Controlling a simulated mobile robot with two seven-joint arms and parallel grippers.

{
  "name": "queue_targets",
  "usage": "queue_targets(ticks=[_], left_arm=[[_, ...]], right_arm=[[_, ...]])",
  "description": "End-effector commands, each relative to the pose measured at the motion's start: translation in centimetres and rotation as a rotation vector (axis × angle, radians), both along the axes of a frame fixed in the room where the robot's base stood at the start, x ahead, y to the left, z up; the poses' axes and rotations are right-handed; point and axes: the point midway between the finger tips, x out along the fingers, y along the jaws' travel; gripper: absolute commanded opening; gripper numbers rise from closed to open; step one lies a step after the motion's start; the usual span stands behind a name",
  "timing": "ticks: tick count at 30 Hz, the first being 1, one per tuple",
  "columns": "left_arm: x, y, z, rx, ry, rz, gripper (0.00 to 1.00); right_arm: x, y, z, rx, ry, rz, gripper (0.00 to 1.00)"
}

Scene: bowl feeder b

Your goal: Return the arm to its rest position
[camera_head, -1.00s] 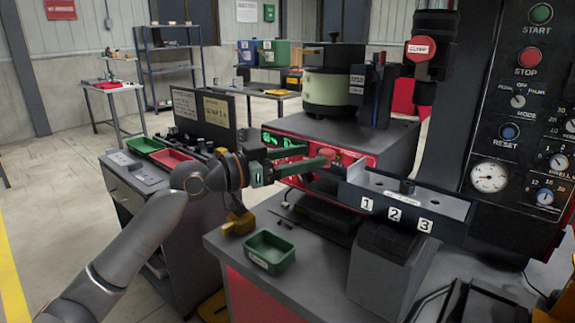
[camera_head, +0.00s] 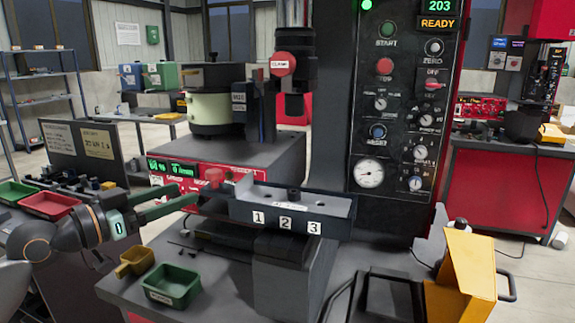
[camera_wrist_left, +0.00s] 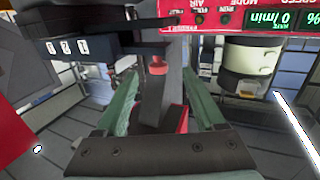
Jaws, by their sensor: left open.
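My left gripper (camera_head: 184,193) comes in from the left in the head view, its two green fingers spread and nothing held between them. The fingertips are just left of the red knob (camera_head: 214,176) on the front of the red control unit (camera_head: 165,170). In the left wrist view, the picture is upside down and the gripper (camera_wrist_left: 163,88) shows its fingers apart. The red knob (camera_wrist_left: 157,66) shows beyond the fingers. My right gripper is not in view.
A numbered fixture (camera_head: 325,228) stands to the right of the fingers. A green tray (camera_head: 172,286) and a yellow scoop-like bin (camera_head: 135,262) lie below the gripper. Red and green trays (camera_head: 50,205) are at left. A tall control panel (camera_head: 395,120) reads READY.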

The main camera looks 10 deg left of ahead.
Motion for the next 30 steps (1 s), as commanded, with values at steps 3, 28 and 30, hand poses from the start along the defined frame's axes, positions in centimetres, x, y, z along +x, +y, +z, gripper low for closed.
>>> queue_targets(ticks=[3, 28, 30], left_arm=[[0.7, -0.8, -5.5, -0.003, 0.088, 0.042, 0.71], [-25.7, -9.4, -38.1, 0.233, 0.673, 0.349, 0.71], [-26.3, -9.6, -38.3, 0.243, 0.68, 0.351, 0.71]], right_arm=[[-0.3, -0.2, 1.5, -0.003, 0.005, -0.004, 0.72], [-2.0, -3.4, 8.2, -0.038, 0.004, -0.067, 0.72], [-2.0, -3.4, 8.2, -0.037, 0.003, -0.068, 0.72]])
